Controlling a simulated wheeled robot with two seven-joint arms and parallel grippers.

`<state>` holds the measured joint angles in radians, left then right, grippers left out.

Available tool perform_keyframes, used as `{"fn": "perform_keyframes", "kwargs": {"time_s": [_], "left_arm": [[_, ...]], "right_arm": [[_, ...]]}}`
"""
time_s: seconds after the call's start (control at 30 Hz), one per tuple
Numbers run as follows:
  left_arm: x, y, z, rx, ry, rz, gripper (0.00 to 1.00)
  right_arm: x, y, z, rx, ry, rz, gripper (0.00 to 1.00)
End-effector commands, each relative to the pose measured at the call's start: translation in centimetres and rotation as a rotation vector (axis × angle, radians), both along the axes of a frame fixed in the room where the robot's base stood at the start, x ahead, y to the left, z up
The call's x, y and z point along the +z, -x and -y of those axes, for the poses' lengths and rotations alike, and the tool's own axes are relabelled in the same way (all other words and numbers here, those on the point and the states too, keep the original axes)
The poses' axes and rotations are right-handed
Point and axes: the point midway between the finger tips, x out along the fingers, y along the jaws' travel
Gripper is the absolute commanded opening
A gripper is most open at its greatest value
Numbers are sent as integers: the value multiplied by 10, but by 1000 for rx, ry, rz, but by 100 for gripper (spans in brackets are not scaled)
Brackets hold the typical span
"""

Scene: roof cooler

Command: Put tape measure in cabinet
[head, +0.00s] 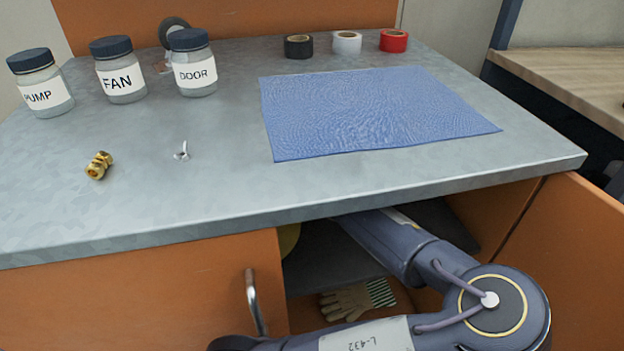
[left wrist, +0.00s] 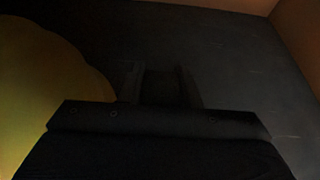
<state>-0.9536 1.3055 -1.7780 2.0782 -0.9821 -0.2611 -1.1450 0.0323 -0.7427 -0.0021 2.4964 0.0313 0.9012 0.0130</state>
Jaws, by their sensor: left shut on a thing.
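The orange cabinet (head: 150,295) stands under the grey metal top, with its right-hand side open. My left arm reaches into this opening, and its gripper is hidden there in the head view. In the left wrist view my left gripper (left wrist: 162,86) is over a dark shelf surface (left wrist: 240,65), its fingers shut on a dark thing. This fits the tape measure, but the view is too dark to make out its shape. No tape measure shows elsewhere. My right gripper is not in view.
A yellow rounded object (left wrist: 40,90) is close left of the gripper. Striped work gloves (head: 350,300) lie below the shelf (head: 325,262). The open door (head: 570,270) is at right. Jars (head: 120,82), tape rolls (head: 347,43), a blue cloth (head: 370,112) and a brass fitting (head: 98,166) are on top.

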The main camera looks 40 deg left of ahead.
Motion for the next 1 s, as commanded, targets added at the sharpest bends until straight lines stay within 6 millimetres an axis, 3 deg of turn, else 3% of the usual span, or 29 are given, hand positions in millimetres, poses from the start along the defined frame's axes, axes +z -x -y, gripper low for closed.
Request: {"fn": "perform_keyframes", "kwargs": {"time_s": [0.17,0.43,0.8,0.83,1.0], "left_arm": [[-1,-9,-11,0,-1,0,0],[-36,-9,-11,1,-1,-1,0],[-38,-9,-11,1,1,0,0],[-39,-9,-11,1,2,-1,30],[-38,-9,-11,1,1,-2,51]], "right_arm": [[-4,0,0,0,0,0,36],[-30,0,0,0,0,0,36],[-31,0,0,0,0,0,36],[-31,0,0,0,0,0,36],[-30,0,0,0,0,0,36]]}}
